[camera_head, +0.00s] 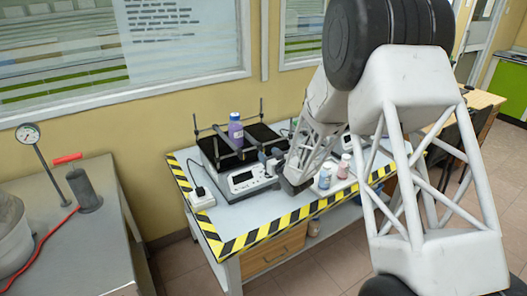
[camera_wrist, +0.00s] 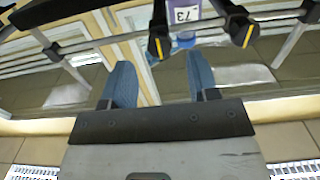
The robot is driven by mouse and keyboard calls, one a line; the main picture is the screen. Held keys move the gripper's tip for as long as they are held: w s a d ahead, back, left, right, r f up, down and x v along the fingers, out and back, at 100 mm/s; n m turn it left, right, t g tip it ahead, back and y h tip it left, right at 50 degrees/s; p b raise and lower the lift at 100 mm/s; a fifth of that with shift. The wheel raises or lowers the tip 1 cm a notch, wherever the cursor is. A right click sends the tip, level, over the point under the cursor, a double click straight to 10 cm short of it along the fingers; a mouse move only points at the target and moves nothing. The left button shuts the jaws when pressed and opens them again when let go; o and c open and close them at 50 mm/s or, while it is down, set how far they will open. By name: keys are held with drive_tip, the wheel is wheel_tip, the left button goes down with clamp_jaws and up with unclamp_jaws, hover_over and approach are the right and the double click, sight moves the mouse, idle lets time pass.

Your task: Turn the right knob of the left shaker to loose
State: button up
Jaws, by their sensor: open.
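The left shaker (camera_head: 243,182) stands on the striped table in the head view, with a purple bottle (camera_head: 235,128) upright in its rack. In the wrist view, two black-and-yellow knobs sit on the shaker's metal bars: one at picture-left (camera_wrist: 158,40) and one at picture-right (camera_wrist: 240,28). Part of the bottle (camera_wrist: 186,12), labelled 73, shows between them. My gripper (camera_wrist: 161,72) is open, its two blue fingers apart and nothing held. The picture-left knob appears beyond the gap between the fingertips; contact cannot be told. In the head view, my gripper (camera_head: 270,162) is at the shaker's front right.
Small bottles (camera_head: 324,177) stand on the table to the right of my gripper. My arm hides much of the table's right side. A grey bench (camera_head: 85,250) with a gauge stands at left.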

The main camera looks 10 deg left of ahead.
sight(263, 150)
drive_tip(key=shift+x, duration=2.1)
drive_tip(key=c, duration=0.9)
